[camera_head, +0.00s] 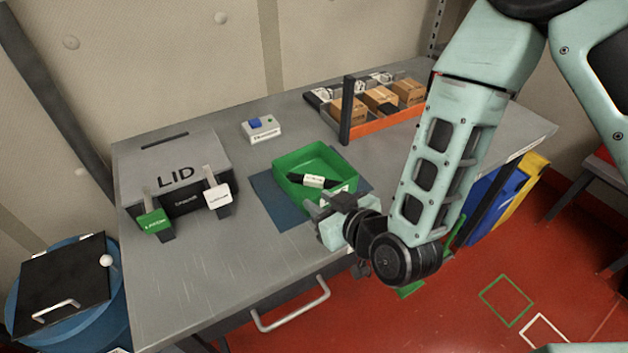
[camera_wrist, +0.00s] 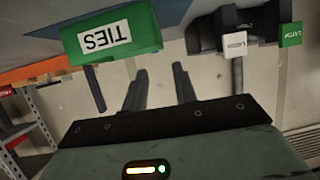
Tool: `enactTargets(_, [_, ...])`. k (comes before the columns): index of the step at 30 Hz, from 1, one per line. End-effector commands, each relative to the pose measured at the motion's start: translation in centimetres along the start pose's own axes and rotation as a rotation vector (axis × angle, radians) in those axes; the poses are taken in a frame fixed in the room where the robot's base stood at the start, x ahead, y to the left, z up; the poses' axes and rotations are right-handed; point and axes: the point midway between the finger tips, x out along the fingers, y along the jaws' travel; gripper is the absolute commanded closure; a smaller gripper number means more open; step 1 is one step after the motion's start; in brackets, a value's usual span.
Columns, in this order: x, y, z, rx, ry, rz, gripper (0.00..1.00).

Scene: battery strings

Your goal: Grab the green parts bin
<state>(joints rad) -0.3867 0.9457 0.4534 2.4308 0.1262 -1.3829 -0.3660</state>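The green parts bin (camera_head: 290,165) sits on a blue mat (camera_head: 268,192) on the grey workbench. A black item with a white label (camera_head: 313,181) lies inside it. In the wrist view, the bin's green wall (camera_wrist: 152,30) carries a white label reading "TIES", upside down. My gripper (camera_head: 338,207) is at the bin's near right side, close to its wall. In the wrist view, my gripper (camera_wrist: 160,76) has its two dark fingers apart with nothing visible between them. Whether a finger touches the bin cannot be told. My gripper hides part of the bin's near side.
A small device with a blue button (camera_head: 258,127) stands behind. An orange-edged rack (camera_head: 388,122) with cardboard boxes and a dark post is at back right. The bench's front left is clear.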

Motion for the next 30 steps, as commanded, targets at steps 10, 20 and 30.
enactTargets(10, [5.7, 0.0, -0.2, 0.001, 0.0, 0.0, 0.72])
enactTargets(20, [8.3, -0.1, -0.4, 0.001, -0.002, 0.001, 0.72])
enactTargets(30, [11.6, -0.1, -0.1, 0.0, -0.001, 0.0, 0.72])
